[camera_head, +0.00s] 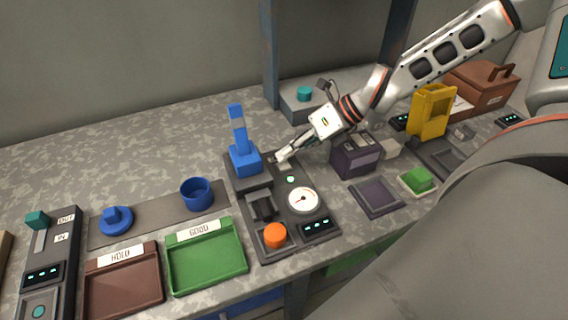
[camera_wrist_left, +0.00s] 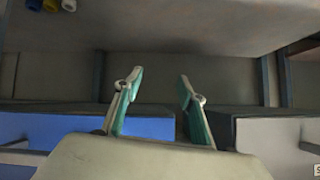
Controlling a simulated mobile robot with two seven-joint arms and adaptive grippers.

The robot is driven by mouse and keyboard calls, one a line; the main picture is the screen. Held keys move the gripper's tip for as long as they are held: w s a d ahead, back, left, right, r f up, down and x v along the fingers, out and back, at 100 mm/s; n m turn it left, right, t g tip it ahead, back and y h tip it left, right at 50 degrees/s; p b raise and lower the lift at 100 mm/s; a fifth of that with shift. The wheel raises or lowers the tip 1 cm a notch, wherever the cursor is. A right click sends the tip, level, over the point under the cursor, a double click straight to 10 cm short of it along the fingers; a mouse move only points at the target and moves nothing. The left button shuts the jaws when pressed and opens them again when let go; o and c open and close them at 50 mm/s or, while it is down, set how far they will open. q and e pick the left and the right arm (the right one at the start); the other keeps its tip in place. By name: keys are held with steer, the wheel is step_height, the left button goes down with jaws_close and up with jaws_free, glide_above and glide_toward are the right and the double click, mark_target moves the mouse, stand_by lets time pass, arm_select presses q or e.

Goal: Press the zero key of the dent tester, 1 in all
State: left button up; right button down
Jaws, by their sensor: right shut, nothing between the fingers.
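The dent tester (camera_head: 245,215) is a dark panel on the bench in the head view. It carries a blue upright post (camera_head: 240,140), a round white dial (camera_head: 303,199), a green-lit button (camera_head: 291,179), an orange knob (camera_head: 274,235) and a small display (camera_head: 318,226). No zero label can be read. My right gripper (camera_head: 279,158) is shut and empty, its tips at the panel's back edge just right of the blue post. They hide what lies under them, and contact cannot be told. My left gripper (camera_wrist_left: 158,74) shows only in the left wrist view, open and empty.
A green GOOD tray (camera_head: 207,275) and a brown HOLD tray (camera_head: 124,299) lie left of the tester, with a blue cup (camera_head: 196,193) behind. A dark box (camera_head: 356,158) and a yellow holder (camera_head: 430,112) stand to the right. The bench's back left is clear.

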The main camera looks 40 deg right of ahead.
mark_target(287, 164)
arm_select(q)
steer(key=shift+s+f, duration=0.1)
steer(key=shift+s, duration=0.05)
arm_select(e)
steer(key=shift+r+p, duration=0.3)
steer(key=shift+r, duration=0.35)
step_height(287, 164, up, 2)
steer(key=shift+r+p, duration=0.2)
steer(key=shift+p, duration=0.3)
steer(key=shift+r+p, duration=0.3)
steer(key=shift+r, duration=0.4)
arm_select(q)
steer(key=shift+w+r+t, duration=0.15)
steer(key=shift+w+r, duration=0.25)
steer(key=shift+r, duration=0.45)
steer(key=shift+w+r+t, duration=0.15)
steer(key=shift+w+r, duration=0.25)
steer(key=shift+r, duration=0.45)
arm_select(e)
steer(key=shift+f, duration=0.1)
arm_select(q)
steer(key=shift+s+f, duration=0.25)
steer(key=shift+s, duration=0.1)
